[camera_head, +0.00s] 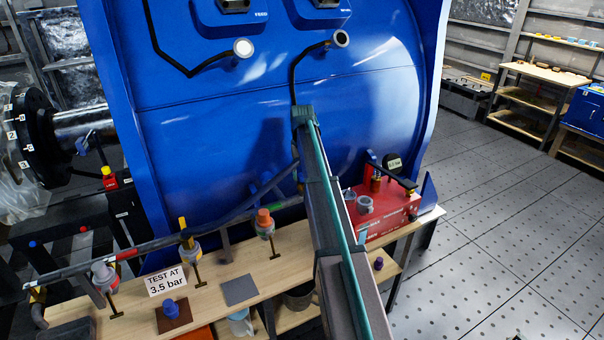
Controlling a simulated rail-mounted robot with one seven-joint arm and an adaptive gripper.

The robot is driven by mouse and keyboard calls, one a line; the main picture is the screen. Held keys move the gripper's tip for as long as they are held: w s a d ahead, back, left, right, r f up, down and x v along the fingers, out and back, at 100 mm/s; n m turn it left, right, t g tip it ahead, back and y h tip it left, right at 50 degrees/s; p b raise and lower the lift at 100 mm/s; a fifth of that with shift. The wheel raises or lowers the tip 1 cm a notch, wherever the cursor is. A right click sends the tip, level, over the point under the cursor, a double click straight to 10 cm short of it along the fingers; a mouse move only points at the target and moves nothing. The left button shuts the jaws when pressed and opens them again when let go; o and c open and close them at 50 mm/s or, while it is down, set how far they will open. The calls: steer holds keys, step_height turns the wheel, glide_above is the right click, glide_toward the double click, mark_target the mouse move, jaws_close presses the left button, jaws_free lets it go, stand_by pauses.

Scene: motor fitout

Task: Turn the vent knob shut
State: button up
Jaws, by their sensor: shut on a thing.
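My arm rises from the bottom middle and reaches forward in front of the blue motor housing (220,130). Its far end is near the housing's middle, and my gripper is hidden behind the arm. I cannot make out the vent knob; it may be behind the arm too. A red test pump (393,217) stands right of the arm on the bench, with a round gauge (392,162), a black lever and grey cups. A pipe with several coloured fittings runs along the bench to the left, including an orange-topped one (264,220).
A wooden bench (225,277) carries a sign (165,281) reading "TEST AT 3.5 bar", a grey pad (239,290) and a blue knob-like piece (171,307) on a brown plate. Open floor (500,220) lies to the right, with shelves behind.

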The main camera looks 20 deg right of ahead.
steer(key=m, duration=0.6)
stand_by(0.5)
steer(key=o, duration=1.1)
steer(key=shift+o, duration=0.2)
step_height(320, 180, up, 12)
